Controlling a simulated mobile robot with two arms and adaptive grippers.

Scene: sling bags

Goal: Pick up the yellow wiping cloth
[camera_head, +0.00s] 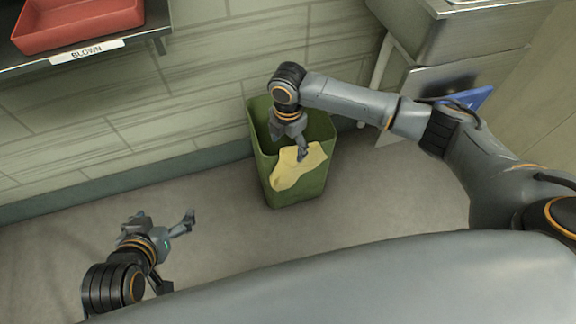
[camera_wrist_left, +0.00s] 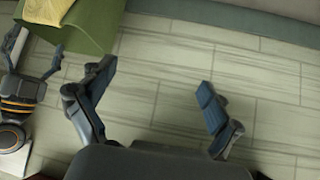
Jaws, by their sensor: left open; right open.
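The yellow wiping cloth (camera_head: 290,174) hangs over the near rim of a green bin (camera_head: 312,188). A bit of the cloth (camera_wrist_left: 45,9) also shows at the top left of the left wrist view. My right gripper (camera_head: 300,150) points down at the bin's mouth, right at the cloth's upper edge. One finger shows against the cloth; the other is hard to make out, and I cannot tell whether they touch it. My left gripper (camera_head: 164,217) is open and empty, low at the left, well apart from the bin. Its spread fingers show in the left wrist view (camera_wrist_left: 154,95).
A red tray (camera_head: 80,22) sits on a dark shelf with a label reading "BLOWN" at the upper left. A metal cabinet (camera_head: 445,40) and a blue object (camera_head: 468,98) are at the right. Tiled wall stands behind the bin; the floor left of it is clear.

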